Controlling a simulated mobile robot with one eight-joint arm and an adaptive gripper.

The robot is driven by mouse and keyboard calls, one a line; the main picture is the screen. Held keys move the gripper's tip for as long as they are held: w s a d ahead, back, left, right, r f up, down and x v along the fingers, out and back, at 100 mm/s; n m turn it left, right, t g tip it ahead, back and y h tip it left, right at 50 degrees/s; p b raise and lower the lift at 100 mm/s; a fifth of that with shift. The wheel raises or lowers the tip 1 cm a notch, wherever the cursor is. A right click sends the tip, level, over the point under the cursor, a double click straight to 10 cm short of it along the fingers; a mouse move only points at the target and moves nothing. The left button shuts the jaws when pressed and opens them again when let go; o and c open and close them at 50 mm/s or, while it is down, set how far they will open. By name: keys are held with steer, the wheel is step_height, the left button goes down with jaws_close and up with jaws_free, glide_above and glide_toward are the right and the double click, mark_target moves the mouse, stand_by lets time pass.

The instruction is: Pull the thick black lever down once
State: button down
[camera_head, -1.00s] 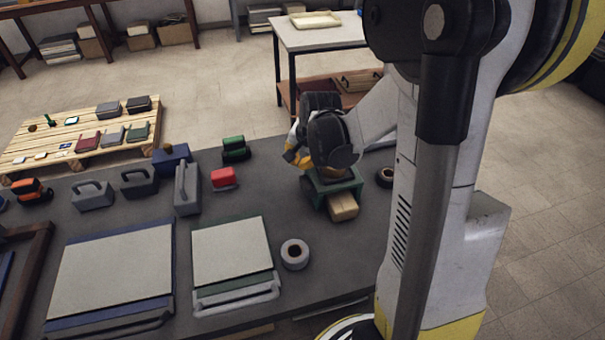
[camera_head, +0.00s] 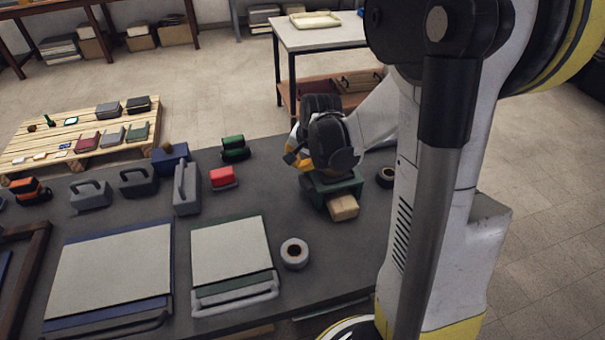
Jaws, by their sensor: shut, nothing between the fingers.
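I do not see a thick black lever clearly in the head view. A dark green device (camera_head: 350,187) stands on the grey table, with a tan block (camera_head: 344,207) at its front. My gripper (camera_head: 298,160) is just above and to the left of this device, at the end of my bulky black wrist. It is shut and empty, but its fingertips are mostly hidden. My wrist covers the top of the device, so any lever there is hidden. I cannot tell whether the gripper touches the device.
The table (camera_head: 325,255) also bears a tape roll (camera_head: 295,243), a dark ring (camera_head: 385,176), a red block (camera_head: 223,177), a green block (camera_head: 235,143), grey handled blocks (camera_head: 187,190) and two flat boards (camera_head: 230,250). A pallet (camera_head: 28,153) with small items lies behind.

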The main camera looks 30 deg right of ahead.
mark_target(301, 175)
steer(key=shift+s+a+f+b, duration=0.2)
steer(key=shift+s+f+b, duration=0.25)
steer(key=shift+f+b, duration=0.25)
steer(key=shift+s+a+f+b, duration=0.15)
steer(key=shift+s+f+b, duration=0.25)
steer(key=shift+f+b, duration=0.3)
stand_by(1.7)
steer(key=shift+w+d+r+p, duration=0.15)
steer(key=shift+w+r+p, duration=0.1)
steer(key=shift+r+p, duration=0.35)
steer(key=shift+w+d+r+p, duration=0.1)
steer(key=shift+w+r+p, duration=0.1)
steer(key=shift+r+p, duration=0.4)
steer(key=shift+w+r, duration=0.1)
steer(key=shift+r, duration=0.05)
steer(key=shift+w+d, duration=0.15)
steer(key=shift+d, duration=0.05)
steer(key=shift+w+d+r+p, duration=0.1)
steer(key=shift+w+r+p, duration=0.25)
steer(key=shift+r+p, duration=0.35)
steer(key=shift+w+r+p, duration=0.3)
steer(key=shift+r+p, duration=0.25)
steer(key=shift+r, duration=0.3)
steer(key=shift+w+d+r+p, duration=0.1)
steer(key=shift+w+r+p, duration=0.25)
steer(key=shift+r+p, duration=0.35)
steer(key=shift+r, duration=0.1)
